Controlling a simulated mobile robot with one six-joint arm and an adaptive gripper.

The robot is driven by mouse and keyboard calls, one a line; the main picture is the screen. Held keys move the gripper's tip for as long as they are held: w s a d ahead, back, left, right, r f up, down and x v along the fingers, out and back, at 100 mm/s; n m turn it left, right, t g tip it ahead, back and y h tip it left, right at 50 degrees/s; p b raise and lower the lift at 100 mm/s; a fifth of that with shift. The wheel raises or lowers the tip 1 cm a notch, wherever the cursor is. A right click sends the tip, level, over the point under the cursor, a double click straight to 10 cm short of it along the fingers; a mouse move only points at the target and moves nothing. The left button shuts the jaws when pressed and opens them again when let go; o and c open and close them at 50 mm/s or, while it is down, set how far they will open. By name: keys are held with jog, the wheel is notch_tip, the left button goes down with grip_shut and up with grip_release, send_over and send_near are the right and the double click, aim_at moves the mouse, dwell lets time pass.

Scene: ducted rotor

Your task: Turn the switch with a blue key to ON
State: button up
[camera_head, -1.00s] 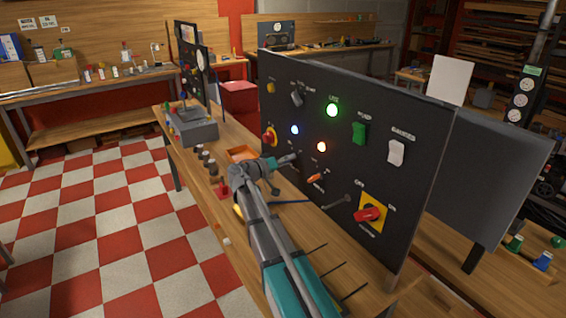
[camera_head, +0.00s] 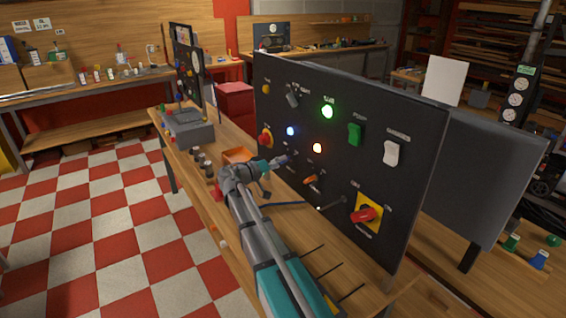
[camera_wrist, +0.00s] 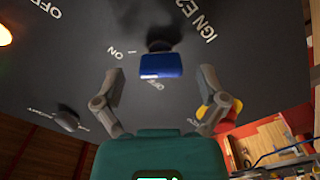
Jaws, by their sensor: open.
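The blue key (camera_wrist: 161,65) shows in the wrist view as a short, wide blue handle on a dark stem, standing out from the black panel (camera_wrist: 240,60). White ON lettering lies to its left, OFF lies just below it, and a label reading like IGN E2 lies to its upper right. I cannot tell which mark the key points at. My gripper (camera_wrist: 163,76) is open, with one finger on each side of the key and gaps showing on both sides. In the head view my gripper (camera_head: 272,172) is close to the panel's lower left and largely hides the key.
The panel also carries a red rotary switch on a yellow plate (camera_head: 365,213), an orange handle (camera_head: 311,179), a green rocker (camera_head: 355,134), a white rocker (camera_head: 391,153) and lit lamps. An orange tray (camera_head: 238,155) and dark cylinders lie on the bench left of my arm.

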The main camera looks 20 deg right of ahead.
jog(key=s+a, duration=0.2)
jog(key=a, duration=0.8)
jog(key=shift+s+d, duration=0.1)
jog(key=shift+s, duration=0.05)
jog(key=s+f+n+g+y+p, duration=0.1)
jog(key=s+f+y, duration=0.3)
jog(key=s, duration=0.1)
jog(key=s+f+n+g+y+p, duration=0.1)
jog(key=s+f+y+p, duration=0.1)
jog(key=s+f+y, duration=0.2)
jog(key=s+f+n+g+y+p, duration=0.1)
jog(key=s+f+y, duration=0.3)
jog(key=s, duration=0.4)
jog(key=shift+s+a+n, duration=0.25)
jog(key=shift+a+n, duration=0.1)
jog(key=shift+n, duration=0.25)
jog(key=s+a+n+y+p, duration=0.1)
jog(key=s+a+y+p, duration=0.1)
jog(key=s+a+y, duration=0.3)
jog(key=shift+s+a+f+n+y, duration=0.3)
jog(key=shift+s+a+n, duration=0.1)
jog(key=shift+s, duration=0.2)
dwell(1.0)
